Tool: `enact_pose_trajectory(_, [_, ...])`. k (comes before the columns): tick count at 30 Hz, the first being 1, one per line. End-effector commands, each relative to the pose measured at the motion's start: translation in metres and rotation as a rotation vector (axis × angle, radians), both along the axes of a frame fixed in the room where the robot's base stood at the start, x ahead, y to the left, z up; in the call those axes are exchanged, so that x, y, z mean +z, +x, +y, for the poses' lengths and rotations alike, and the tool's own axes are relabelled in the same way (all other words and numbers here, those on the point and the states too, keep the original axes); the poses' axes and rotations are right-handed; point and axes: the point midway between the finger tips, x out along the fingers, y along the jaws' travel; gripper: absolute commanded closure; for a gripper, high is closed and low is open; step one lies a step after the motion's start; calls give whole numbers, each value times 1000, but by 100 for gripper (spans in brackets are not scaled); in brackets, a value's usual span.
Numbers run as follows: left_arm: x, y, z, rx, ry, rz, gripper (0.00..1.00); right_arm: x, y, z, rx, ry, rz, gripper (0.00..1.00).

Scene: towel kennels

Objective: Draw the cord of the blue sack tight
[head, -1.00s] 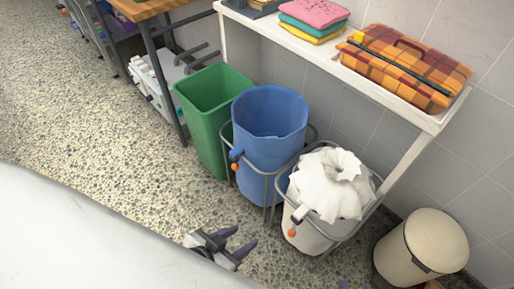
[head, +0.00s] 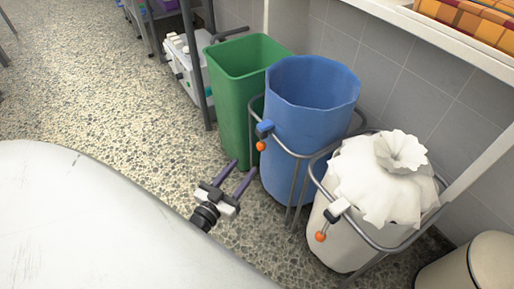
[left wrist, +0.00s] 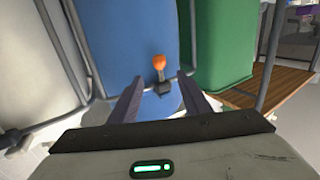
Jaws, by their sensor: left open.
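The blue sack (head: 310,110) hangs upright in a grey metal frame stand (head: 294,180), its mouth wide open. The cord itself is too small to make out. My right gripper is not in view.
A green bin (head: 235,100) stands close on the left of the blue sack. A white sack (head: 345,235), gathered at its top, stands on the right with its own orange knob. A white shelf (head: 450,45) overhangs at the right. Speckled floor (head: 100,110) is free at the left.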

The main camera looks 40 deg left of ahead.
Motion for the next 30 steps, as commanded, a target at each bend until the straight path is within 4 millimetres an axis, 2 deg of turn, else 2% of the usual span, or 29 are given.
enact_pose_trajectory(5, [0,29,2,-1,0,-6,57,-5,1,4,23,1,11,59])
enact_pose_trajectory(9, [-1,56,4,-1,2,-5,57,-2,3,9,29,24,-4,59])
enact_pose_trajectory(15, [-1,84,6,-2,1,-1,57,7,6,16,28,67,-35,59])
enact_pose_trajectory(21, [0,96,7,-2,0,0,57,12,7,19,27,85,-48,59])
enact_pose_trajectory(28, [1,97,7,-2,0,0,57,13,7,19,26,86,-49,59])
enact_pose_trajectory(29, [1,97,7,-2,0,0,58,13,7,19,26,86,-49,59])
enact_pose_trajectory(30, [1,97,7,-2,0,0,65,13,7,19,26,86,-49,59])
